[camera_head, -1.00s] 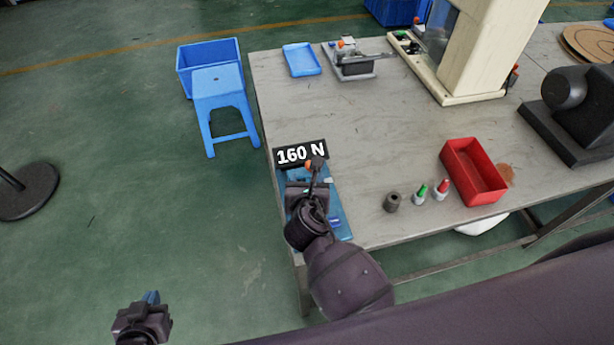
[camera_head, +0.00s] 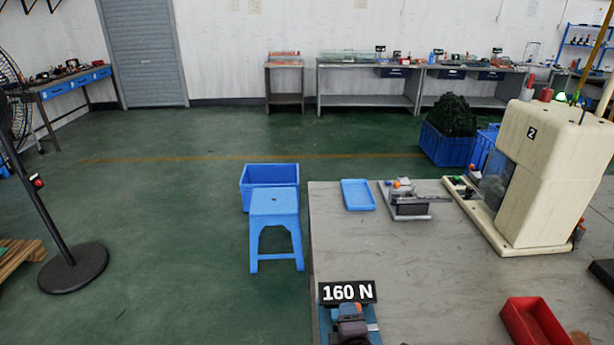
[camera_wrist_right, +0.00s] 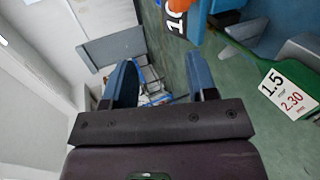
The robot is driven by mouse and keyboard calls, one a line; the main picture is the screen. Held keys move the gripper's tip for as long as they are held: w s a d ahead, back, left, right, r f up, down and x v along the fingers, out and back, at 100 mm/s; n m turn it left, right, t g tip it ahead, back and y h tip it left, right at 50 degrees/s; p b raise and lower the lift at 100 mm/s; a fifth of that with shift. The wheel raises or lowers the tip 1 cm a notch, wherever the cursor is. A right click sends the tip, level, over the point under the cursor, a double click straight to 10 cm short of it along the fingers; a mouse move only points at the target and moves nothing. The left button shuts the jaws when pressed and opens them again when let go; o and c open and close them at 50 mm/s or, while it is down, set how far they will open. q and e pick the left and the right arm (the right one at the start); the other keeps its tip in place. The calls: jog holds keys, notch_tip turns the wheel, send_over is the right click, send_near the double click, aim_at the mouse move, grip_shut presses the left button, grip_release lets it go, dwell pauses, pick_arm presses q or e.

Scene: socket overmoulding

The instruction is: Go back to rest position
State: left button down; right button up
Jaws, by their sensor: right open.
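My right gripper (camera_head: 348,309) is at the bottom edge of the head view, just below the black "160 N" sign (camera_head: 347,291). It is seen from above and behind, so the gap between its fingers is hard to make out there. In the right wrist view, its two blue fingers (camera_wrist_right: 160,82) stand apart with nothing held between them. The gripper appears above a blue plate (camera_head: 325,320) at the table's near left corner. Whether it touches anything there cannot be told. My left gripper is out of view.
The grey table (camera_head: 430,265) holds a red bin (camera_head: 535,322), a blue tray (camera_head: 358,195), a clamp fixture (camera_head: 408,200) and a cream machine (camera_head: 550,180). A blue stool (camera_head: 275,208) stands left of it. Green floor (camera_head: 185,250) is open farther left.

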jog(key=s+d+f+m+g, duration=0.1)
jog(key=s+d+f+m, duration=0.3)
jog(key=s+d+m, duration=0.5)
jog(key=s+d+f+m+g+b, duration=0.1)
jog(key=s+d+f+m, duration=0.3)
jog(key=s+d+m, duration=0.5)
jog(key=shift+s+d, duration=0.3)
jog(key=shift+s, duration=0.25)
jog(key=shift+f, duration=0.1)
